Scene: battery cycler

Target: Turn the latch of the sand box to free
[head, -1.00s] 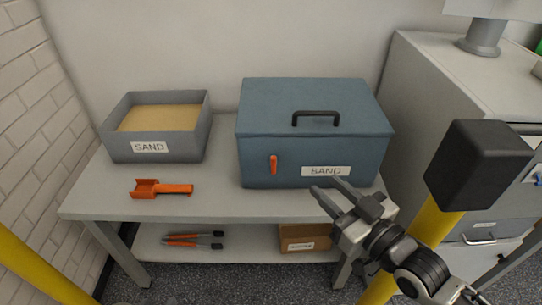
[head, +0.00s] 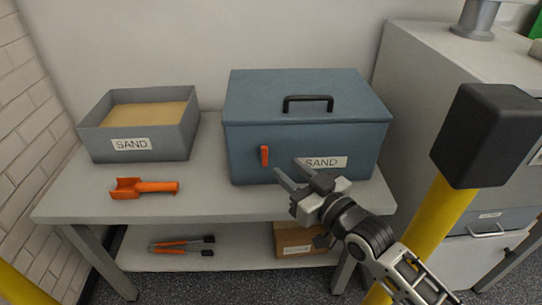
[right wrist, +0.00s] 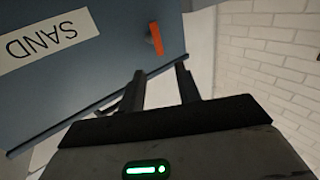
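The blue sand box (head: 305,105) stands lidded on the right half of the table, with a black handle on its lid and a SAND label on its front. Its orange latch (head: 265,156) is upright on the front face, left of the label. In the right wrist view the latch (right wrist: 155,39) shows just beyond the fingers. My right gripper (head: 287,172) is in front of the box, just right of and below the latch, with its fingers apart and nothing between them. It also shows in the right wrist view (right wrist: 160,88). My left gripper is out of view.
An open grey tray of sand (head: 178,142) stands on the table's left side. An orange scoop (head: 145,188) lies before it. The lower shelf holds orange-handled pliers (head: 182,245) and a cardboard box (head: 292,240). A yellow post with a black top (head: 483,135) stands at right.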

